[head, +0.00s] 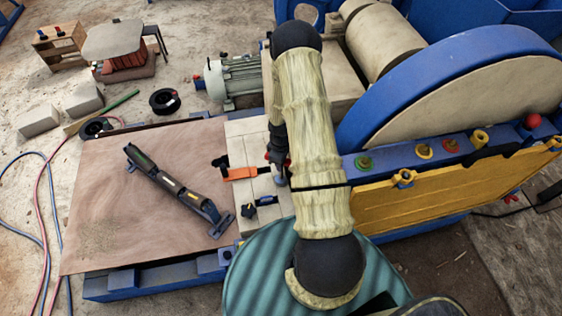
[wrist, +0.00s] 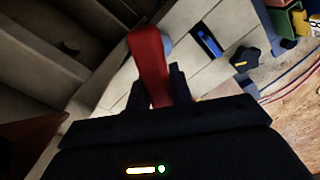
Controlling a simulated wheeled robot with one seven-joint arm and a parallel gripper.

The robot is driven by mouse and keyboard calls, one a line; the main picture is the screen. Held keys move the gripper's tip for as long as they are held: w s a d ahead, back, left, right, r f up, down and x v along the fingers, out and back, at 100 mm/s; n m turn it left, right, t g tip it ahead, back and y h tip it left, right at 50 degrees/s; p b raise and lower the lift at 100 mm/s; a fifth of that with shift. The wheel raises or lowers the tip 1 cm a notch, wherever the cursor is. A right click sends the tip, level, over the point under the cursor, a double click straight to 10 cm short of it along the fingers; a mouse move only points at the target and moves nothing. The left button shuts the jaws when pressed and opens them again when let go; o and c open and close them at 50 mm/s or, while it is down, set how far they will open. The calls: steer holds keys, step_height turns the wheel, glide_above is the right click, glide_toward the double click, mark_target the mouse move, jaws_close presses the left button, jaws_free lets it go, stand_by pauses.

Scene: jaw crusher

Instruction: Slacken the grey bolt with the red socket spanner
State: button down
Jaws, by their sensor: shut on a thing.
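The red socket spanner (wrist: 149,62) stands out in the wrist view, its handle running up and away from my gripper (wrist: 158,88). My gripper is shut on it, one dark finger on each side. In the head view my gripper (head: 278,158) is low over the pale slabs beside the blue machine frame, partly behind my arm. Only a bit of red shows by it there. A small grey-blue round part (head: 281,181) is just below my gripper; I cannot tell whether it is the grey bolt. Whether the spanner's socket touches a bolt is hidden.
An orange tool (head: 241,173) and a blue-and-black tool (head: 266,201) lie on the slabs. A long dark tool (head: 176,190) lies on the brown board (head: 110,210). Bolts with green (head: 364,162), yellow (head: 424,151) and red (head: 451,146) collars line the blue beam at right.

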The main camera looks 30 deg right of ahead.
steer(key=shift+w, duration=0.1)
steer(key=c, duration=1.2)
jaws_free()
steer(key=shift+o, duration=0.2)
steer(key=shift+r, duration=0.1)
step_height(320, 180, up, 17)
steer(key=b, duration=0.2)
steer(key=shift+r, duration=0.15)
steer(key=shift+m, duration=0.3)
